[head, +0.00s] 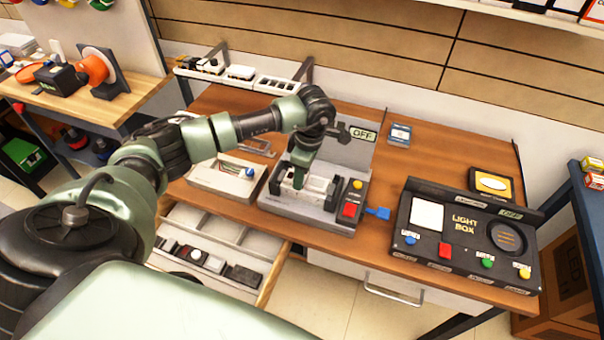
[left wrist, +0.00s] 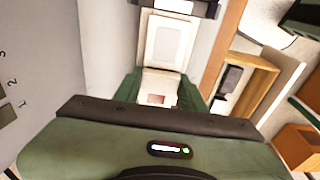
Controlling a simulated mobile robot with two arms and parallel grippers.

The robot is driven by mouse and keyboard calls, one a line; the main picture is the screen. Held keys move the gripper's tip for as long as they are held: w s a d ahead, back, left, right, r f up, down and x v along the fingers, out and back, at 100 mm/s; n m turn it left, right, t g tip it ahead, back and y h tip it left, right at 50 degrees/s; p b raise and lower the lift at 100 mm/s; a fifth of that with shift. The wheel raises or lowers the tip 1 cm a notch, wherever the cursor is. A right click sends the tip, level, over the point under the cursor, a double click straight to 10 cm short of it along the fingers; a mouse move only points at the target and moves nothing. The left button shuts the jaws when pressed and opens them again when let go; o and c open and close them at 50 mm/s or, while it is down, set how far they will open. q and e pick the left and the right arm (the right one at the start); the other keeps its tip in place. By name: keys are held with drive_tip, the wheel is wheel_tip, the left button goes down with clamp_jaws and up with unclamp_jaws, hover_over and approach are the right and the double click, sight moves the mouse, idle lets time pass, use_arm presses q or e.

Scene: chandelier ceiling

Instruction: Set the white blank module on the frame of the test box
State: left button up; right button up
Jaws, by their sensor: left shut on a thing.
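The test box (head: 296,211) is a grey unit on the wooden table, with an upright "OFF" panel, a yellow button and a red switch. My left gripper (head: 299,180) is over its frame, pointing down, and is shut on a white module. In the left wrist view the white module (left wrist: 160,83) shows between the green fingers of my left gripper (left wrist: 160,95), its lower part hidden by the gripper body. Another white piece (left wrist: 166,43) lies in line beyond it. I cannot tell whether the held module touches the frame. My right gripper is not in view.
A light box (head: 465,238) stands on the right. An open drawer (head: 215,248) with dark and white modules sticks out below the table. A pale tray (head: 222,181) is left of the test box. A wall rack (head: 239,73) holds white modules. A blue connector (head: 377,213) lies near the box.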

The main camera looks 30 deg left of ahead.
use_arm(q)
drive_tip(key=o, duration=1.4)
drive_tip(key=shift+r, duration=0.1)
drive_tip(key=shift+r+p, duration=1.65)
drive_tip(key=shift+r, duration=1.3)
